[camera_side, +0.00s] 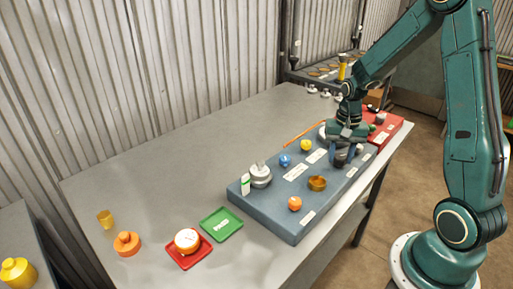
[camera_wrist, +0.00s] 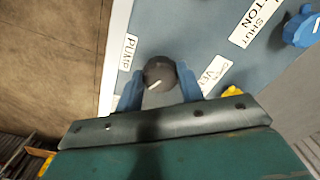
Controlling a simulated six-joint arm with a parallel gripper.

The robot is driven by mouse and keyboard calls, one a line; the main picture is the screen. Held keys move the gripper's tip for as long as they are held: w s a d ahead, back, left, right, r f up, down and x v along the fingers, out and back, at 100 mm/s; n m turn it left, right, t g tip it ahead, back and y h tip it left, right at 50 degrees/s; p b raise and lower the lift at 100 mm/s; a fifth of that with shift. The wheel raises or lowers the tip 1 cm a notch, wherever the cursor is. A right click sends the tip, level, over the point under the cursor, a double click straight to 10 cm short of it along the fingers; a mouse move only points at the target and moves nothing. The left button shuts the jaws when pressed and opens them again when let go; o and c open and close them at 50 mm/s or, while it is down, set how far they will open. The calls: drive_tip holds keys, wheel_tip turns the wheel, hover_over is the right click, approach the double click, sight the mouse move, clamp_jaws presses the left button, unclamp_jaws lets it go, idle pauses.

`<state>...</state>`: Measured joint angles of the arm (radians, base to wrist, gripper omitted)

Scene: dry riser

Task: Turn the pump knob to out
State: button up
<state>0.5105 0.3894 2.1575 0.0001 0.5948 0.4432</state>
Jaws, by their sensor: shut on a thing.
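The pump knob (camera_wrist: 159,75) is a dark round knob with a pale pointer line, seen in the wrist view beside a white label reading PUMP (camera_wrist: 129,52). The pointer slants toward the lower left in that view. My gripper (camera_wrist: 160,90) has its two blue fingers on either side of the knob, shut on it. In the side view my gripper (camera_side: 345,160) is low over the right end of the blue-grey panel (camera_side: 275,208), and the arm and fingers largely hide the knob there. The out marking cannot be read.
A blue knob (camera_side: 285,160), yellow knob (camera_side: 306,146), orange knob (camera_side: 295,203), brass ring-shaped piece (camera_side: 317,183) and silver piece (camera_side: 260,175) stand on the panel. A red tray (camera_side: 388,134) is behind my gripper. Green (camera_side: 222,225) and red (camera_side: 190,258) trays sit left. The table's back left is clear.

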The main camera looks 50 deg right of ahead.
sight(341, 156)
drive_tip(key=n, duration=1.3)
drive_tip(key=shift+d+n, duration=0.1)
drive_tip(key=shift+n, duration=0.3)
drive_tip(key=n, duration=0.5)
drive_tip(key=shift+n, duration=2.4)
drive_tip(key=o, duration=1)
drive_tip(key=shift+r, duration=0.1)
wheel_tip(341, 156, up, 14)
drive_tip(key=shift+f, duration=0.15)
